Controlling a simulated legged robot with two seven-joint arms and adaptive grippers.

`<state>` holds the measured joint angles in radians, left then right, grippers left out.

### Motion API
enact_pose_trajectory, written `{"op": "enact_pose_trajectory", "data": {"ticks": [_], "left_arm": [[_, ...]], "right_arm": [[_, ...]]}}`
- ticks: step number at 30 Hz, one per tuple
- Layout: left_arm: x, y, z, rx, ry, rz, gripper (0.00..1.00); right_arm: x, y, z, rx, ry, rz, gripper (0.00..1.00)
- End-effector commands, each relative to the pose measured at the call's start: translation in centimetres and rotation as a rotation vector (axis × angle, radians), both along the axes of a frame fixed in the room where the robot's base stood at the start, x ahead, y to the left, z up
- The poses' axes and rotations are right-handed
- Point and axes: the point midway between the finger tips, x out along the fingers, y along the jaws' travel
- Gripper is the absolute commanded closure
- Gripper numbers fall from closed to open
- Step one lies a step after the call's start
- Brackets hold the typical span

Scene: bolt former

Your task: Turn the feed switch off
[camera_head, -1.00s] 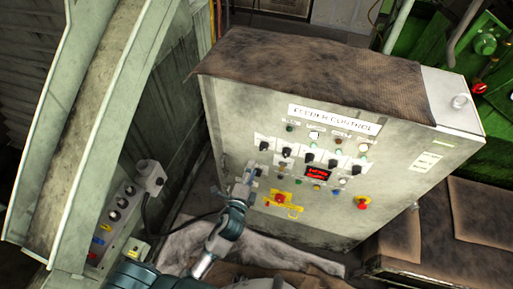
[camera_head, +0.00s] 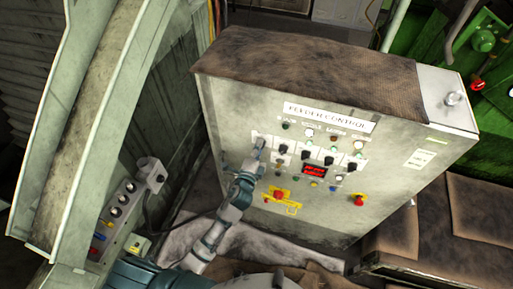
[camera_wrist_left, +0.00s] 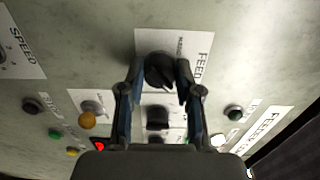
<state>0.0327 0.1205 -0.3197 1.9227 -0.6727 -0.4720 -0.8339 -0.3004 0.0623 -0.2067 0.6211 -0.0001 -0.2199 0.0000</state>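The feed switch (camera_wrist_left: 158,72) is a black rotary knob on a white plate with partly visible lettering that starts "FEED". In the left wrist view it sits between the fingertips of my left gripper (camera_wrist_left: 160,68). The two fingers are apart, one on each side of the knob, and I see small gaps beside it. In the head view my left gripper (camera_head: 258,148) is at the upper left of the "FEEDER CONTROL" panel (camera_head: 232,115) and largely hides this knob. My right gripper is in neither view.
More black knobs (camera_head: 331,160) sit close by in the same row. A red display (camera_head: 314,170), small buttons and a yellow-backed red button (camera_head: 278,195) lie below. A grey control box (camera_head: 122,212) stands at left; a brown cloth (camera_head: 310,70) covers the cabinet top.

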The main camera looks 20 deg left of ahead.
Motion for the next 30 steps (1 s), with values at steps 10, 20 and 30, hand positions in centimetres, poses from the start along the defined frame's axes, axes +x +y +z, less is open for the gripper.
{"op": "enact_pose_trajectory", "data": {"ticks": [10, 20, 30], "left_arm": [[-0.1, 0.5, -0.3, -0.013, 0.000, -0.013, 1.00], [0.0, 1.0, -0.5, -0.055, 0.008, -0.001, 1.00], [0.0, 1.4, -0.5, -0.288, 0.015, 0.004, 1.00]], "right_arm": [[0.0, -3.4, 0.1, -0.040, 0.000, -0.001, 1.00], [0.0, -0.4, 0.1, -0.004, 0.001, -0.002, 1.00], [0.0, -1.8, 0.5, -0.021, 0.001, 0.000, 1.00]]}}
